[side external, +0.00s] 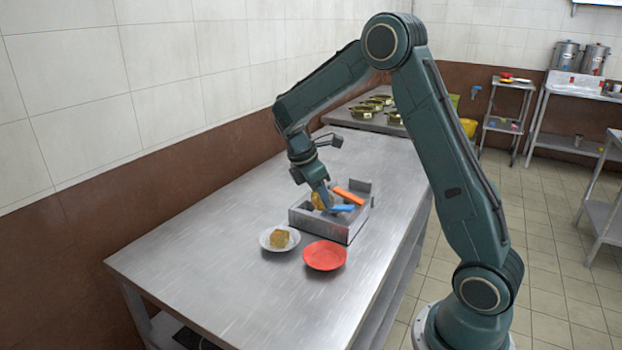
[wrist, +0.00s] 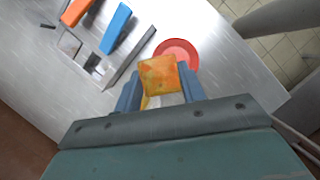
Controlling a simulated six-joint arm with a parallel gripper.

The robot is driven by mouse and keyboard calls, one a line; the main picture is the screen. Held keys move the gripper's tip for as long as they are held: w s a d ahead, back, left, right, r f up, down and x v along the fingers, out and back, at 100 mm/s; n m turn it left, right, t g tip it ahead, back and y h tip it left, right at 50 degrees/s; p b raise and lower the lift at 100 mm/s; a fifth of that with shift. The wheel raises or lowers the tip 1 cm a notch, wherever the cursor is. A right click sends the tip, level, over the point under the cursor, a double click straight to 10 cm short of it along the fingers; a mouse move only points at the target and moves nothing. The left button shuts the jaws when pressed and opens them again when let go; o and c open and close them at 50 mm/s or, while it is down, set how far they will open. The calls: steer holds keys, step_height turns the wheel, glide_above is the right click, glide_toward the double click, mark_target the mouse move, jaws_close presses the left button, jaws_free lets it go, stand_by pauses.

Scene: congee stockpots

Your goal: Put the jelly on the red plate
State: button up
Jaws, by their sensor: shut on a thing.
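My gripper (side external: 322,204) is shut on an orange-yellow block, which I take to be the jelly (wrist: 158,75). The block sits between the two blue fingers in the wrist view. In the side view the jelly (side external: 317,200) shows only partly, at the metal box; I cannot tell how high it is. The red plate (side external: 325,256) lies empty on the table in front of the box. It also shows in the wrist view (wrist: 178,49), partly hidden behind the jelly.
A white plate (side external: 267,242) with a yellow-brown cube (side external: 280,239) lies left of the red plate. The metal box (side external: 323,229) has compartments, with a blue bar (side external: 342,208) and an orange bar (side external: 349,196) at it. The near table is clear.

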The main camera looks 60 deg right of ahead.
steer(key=shift+s+a+f+m, duration=0.15)
steer(key=shift+s+a+f, duration=0.05)
steer(key=shift+s+a, duration=0.25)
steer(key=shift+s+a+f+m, duration=0.15)
steer(key=shift+s+a, duration=0.2)
steer(key=shift+s, duration=0.1)
steer(key=shift+f, duration=0.2)
steer(key=shift+f, duration=6.9)
steer(key=shift+f, duration=0.4)
steer(key=o, duration=1.1)
steer(key=shift+c, duration=1.6)
steer(key=shift+w+a+r, duration=0.1)
steer(key=shift+r, duration=0.2)
steer(key=shift+v, duration=0.75)
steer(key=shift+w+r, duration=0.1)
steer(key=shift+r, duration=0.2)
